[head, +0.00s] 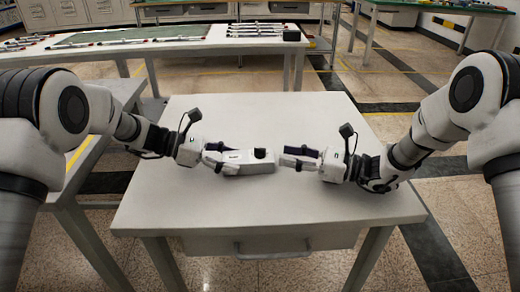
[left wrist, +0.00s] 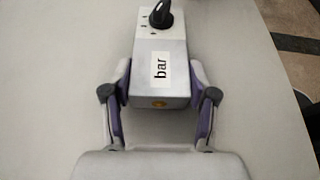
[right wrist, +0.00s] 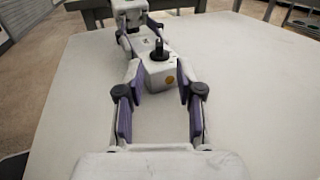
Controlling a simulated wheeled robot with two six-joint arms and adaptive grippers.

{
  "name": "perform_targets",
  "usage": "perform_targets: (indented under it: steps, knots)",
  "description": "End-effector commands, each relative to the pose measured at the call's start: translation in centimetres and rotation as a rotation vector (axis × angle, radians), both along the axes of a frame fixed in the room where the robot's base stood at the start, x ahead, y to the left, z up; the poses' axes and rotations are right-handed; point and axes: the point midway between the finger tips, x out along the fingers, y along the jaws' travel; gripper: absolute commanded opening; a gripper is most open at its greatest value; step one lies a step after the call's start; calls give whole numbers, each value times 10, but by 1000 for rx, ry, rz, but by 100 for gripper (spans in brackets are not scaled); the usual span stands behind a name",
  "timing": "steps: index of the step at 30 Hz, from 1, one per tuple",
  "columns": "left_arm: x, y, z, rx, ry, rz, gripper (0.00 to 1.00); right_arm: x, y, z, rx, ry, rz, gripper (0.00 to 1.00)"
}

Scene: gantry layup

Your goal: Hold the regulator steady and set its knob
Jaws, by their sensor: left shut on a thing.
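The regulator (head: 247,164) is a white box lying on the white table, with a black knob (head: 260,153) on top near its right end. In the left wrist view the regulator (left wrist: 160,85) has a "bar" label, and its knob (left wrist: 164,15) shows at the far end. My left gripper (head: 222,158) is shut on the regulator's left end, one purple-padded finger on each side. My right gripper (head: 288,156) is open and empty, just right of the regulator. In the right wrist view its fingers (right wrist: 157,98) point at the regulator (right wrist: 158,75), with the knob (right wrist: 159,48) beyond the fingertips.
The white table (head: 270,212) is otherwise clear around the regulator. A drawer handle (head: 287,250) is on its front. Behind it stands another bench (head: 170,46) with long rods and a dark box (head: 291,34). A side table (head: 95,150) stands at left.

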Motion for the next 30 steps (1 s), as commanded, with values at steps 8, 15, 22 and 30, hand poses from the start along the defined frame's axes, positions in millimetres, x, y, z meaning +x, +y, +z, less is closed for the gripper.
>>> perform_targets:
  steps: [8, 15, 22, 30]
  knots:
    - [0, 0, -1, 2, 1, -1, 8, 22, 60, -1, -4, -2, 5, 36]
    - [0, 0, -1, 1, 1, -1, 8, 28, 74, 0, 0, 0, 2, 36]
    - [0, 0, -1, 1, 1, -1, 8, 28, 74, 0, 0, -1, 2, 12]
    - [0, 0, -1, 1, 1, -1, 8, 28, 74, 0, 0, -1, -2, 0]
